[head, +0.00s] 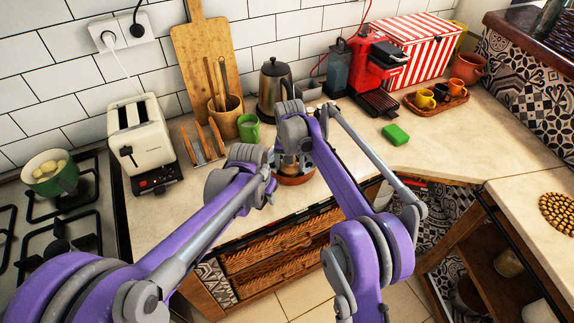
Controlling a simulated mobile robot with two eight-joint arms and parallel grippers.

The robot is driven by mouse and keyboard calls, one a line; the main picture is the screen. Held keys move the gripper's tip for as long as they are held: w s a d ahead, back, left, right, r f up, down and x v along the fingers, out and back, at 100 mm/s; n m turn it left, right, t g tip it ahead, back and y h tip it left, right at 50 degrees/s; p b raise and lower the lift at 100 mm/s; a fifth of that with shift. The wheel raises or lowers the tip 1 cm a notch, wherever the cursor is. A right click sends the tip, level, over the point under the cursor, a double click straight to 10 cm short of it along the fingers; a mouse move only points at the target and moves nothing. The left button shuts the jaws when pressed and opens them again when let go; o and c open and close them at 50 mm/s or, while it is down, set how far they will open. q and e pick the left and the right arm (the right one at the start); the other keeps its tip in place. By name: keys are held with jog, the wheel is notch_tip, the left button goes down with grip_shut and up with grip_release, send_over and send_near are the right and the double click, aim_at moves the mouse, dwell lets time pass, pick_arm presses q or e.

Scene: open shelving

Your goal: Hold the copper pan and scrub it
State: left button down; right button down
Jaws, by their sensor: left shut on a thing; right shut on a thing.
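The copper pan (296,181) is on the counter near its front edge, at the middle of the head view. Only its reddish-brown lower side shows clearly, because my purple arms cover most of it. My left gripper (270,190) is at the pan's left side, shut on it; the fingertips are mostly hidden. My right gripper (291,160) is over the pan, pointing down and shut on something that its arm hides. I cannot tell what it holds or whether that touches the pan.
Behind the pan are a green mug (249,128), a utensil pot (225,115) and a kettle (274,88). A toaster (141,143) and toast rack (203,142) stand left. A red coffee machine (377,68) and cup tray (436,101) stand right. Counter around the sponge is clear.

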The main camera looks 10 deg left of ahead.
jog(key=shift+w+d+f, duration=0.15)
jog(key=shift+w+d, duration=0.05)
jog(key=shift+d, duration=0.85)
jog(key=shift+w+d, duration=0.7)
jog(key=shift+w, duration=0.35)
jog(key=shift+w+a, duration=0.2)
jog(key=shift+w, duration=0.35)
jog(key=shift+w+a, duration=0.15)
jog(key=shift+w, duration=0.4)
jog(key=shift+f, duration=0.1)
jog(key=shift+a, duration=0.15)
jog(key=shift+w+a+r, duration=0.25)
jog(key=shift+w+a, duration=0.35)
jog(key=shift+a, duration=0.35)
jog(key=shift+a, duration=0.15)
jog(key=shift+s+a+f, duration=0.1)
jog(key=shift+s+a, duration=0.2)
jog(key=shift+a, duration=0.6)
jog(key=shift+s+a, duration=0.7)
jog(key=shift+s, duration=0.25)
